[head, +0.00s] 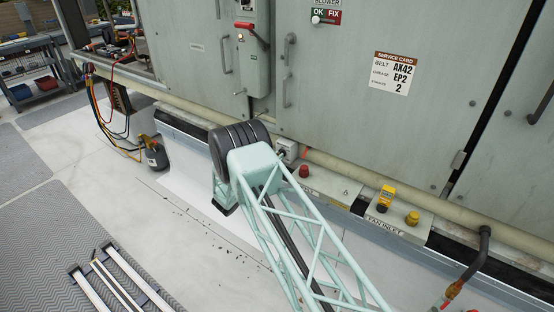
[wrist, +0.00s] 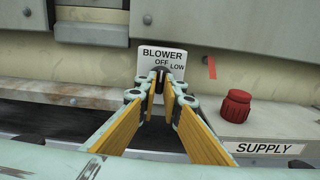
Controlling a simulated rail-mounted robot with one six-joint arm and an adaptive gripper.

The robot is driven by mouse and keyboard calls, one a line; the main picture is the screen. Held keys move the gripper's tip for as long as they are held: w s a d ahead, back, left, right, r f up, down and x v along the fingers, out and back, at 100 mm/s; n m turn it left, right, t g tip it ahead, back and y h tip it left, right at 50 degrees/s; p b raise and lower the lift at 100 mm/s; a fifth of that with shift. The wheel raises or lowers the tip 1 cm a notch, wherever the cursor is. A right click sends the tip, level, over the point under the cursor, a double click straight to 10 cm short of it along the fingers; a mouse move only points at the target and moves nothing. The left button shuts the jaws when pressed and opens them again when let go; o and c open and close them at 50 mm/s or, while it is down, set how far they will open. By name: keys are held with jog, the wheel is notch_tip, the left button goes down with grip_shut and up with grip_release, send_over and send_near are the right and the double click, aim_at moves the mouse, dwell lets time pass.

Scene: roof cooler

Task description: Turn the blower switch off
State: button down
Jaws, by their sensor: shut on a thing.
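The blower switch has a white plate (wrist: 175,60) marked BLOWER, OFF and LOW, upright on the cooler's lower edge in the wrist view. In the head view its small pale box (head: 288,148) shows just past my mint-green arm. My gripper (wrist: 162,76) is at the middle of the plate, its yellow-lined fingers closed together on the dark switch knob (wrist: 161,70). The fingertips cover most of the knob, so I cannot tell which mark it points to. In the head view my arm hides the gripper.
A red cap (wrist: 236,106) stands on the SUPPLY ledge, right of my gripper. A yellow fitting (head: 386,198) and yellow knob (head: 412,218) stand by FAN INLET. A pipe (head: 400,190) runs along the cooler's base. A red-handled switch box (head: 252,50) hangs above.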

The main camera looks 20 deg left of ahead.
jog(key=shift+f, duration=0.1)
jog(key=c, duration=2.8)
grip_release()
jog(key=shift+s, duration=0.1)
jog(key=shift+v, duration=5.95)
